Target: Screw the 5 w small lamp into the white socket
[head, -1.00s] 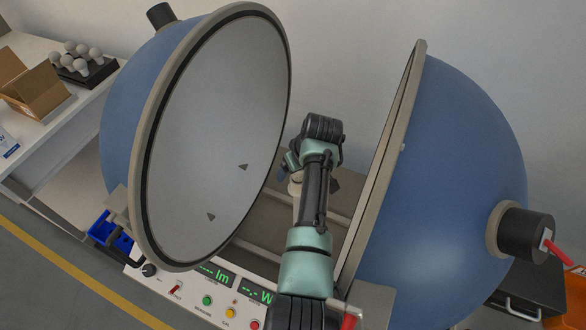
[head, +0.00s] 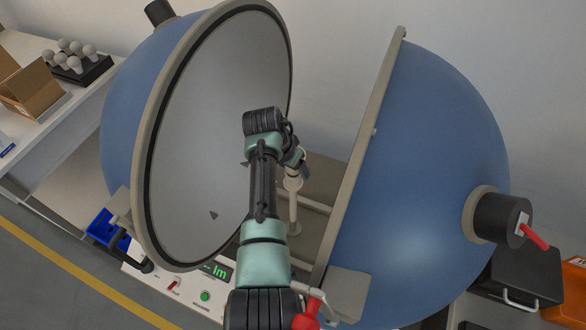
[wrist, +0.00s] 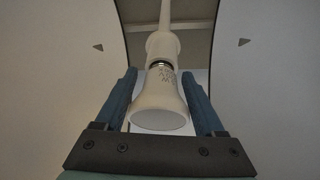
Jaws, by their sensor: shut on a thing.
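The small lamp (wrist: 160,105) is a pale, flared bulb with dark print on its neck, seen in the wrist view. My gripper (wrist: 160,84) is shut on it, one blue finger on each side. The lamp's metal base meets the mouth of the white socket (wrist: 162,46); a thin metal band still shows between them. How deep the thread sits cannot be told. In the head view the socket (head: 293,183) tops an upright post (head: 293,212) between the two sphere halves. My gripper (head: 301,163) is just above it, with the lamp mostly hidden.
The open sphere's left half (head: 215,130) and right half (head: 430,180) flank my arm closely. A control panel (head: 185,287) is in front. A black tray (head: 85,75) of several bulbs, a cardboard box (head: 35,92) and a blue bin (head: 105,228) are at left.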

